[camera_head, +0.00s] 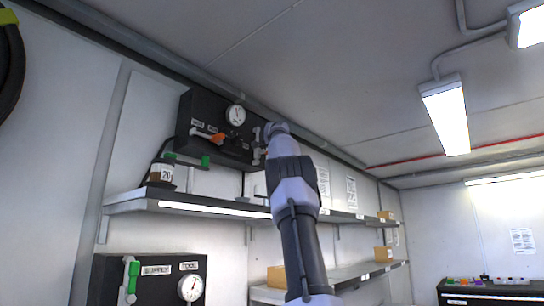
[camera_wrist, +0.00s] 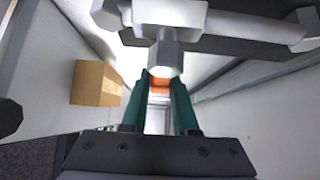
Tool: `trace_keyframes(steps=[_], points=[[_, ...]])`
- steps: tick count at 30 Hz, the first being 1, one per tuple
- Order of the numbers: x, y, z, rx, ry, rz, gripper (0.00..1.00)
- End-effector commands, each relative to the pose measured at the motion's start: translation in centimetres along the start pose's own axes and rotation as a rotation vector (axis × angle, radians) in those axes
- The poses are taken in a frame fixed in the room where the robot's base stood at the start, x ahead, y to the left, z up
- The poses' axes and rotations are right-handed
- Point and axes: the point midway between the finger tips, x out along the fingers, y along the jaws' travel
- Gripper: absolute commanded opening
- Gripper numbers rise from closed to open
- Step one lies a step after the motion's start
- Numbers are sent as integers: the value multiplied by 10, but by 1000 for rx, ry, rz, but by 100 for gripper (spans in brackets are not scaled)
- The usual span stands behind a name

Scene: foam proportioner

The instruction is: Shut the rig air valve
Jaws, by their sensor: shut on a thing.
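A black panel (camera_head: 184,118) with a round white gauge (camera_head: 236,115) hangs high on the left wall. An orange lever (camera_head: 217,138) on a metal pipe shows at its lower middle; the small labels are unreadable. My arm reaches up to the panel's right end and hides my gripper in the head view. In the wrist view my gripper (camera_wrist: 160,88) has its two teal fingers shut on an orange handle (camera_wrist: 160,84), just below a grey metal valve fitting (camera_wrist: 165,55). I cannot tell which labelled valve this handle belongs to.
A lit shelf (camera_head: 150,203) runs below the panel, with a small labelled bottle (camera_head: 161,173) on it. A lower panel (camera_head: 150,288) has a green lever (camera_head: 131,278) and a gauge (camera_head: 190,287). A cardboard box (camera_wrist: 95,83) shows left of my gripper.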

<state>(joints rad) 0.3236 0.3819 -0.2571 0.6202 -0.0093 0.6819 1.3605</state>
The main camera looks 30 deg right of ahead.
Motion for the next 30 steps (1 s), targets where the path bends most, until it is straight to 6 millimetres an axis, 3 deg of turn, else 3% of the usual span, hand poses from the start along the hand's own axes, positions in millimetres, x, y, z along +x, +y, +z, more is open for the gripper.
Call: trace_keyframes(steps=[8,9,10,11,23,30], points=[[1,2,1,3,-2,4,0],[1,2,1,3,-2,4,43],[1,2,1,3,-2,4,54],[1,2,1,3,-2,3,57],[-4,0,1,2,-1,1,57],[-34,-1,1,3,-3,1,57]])
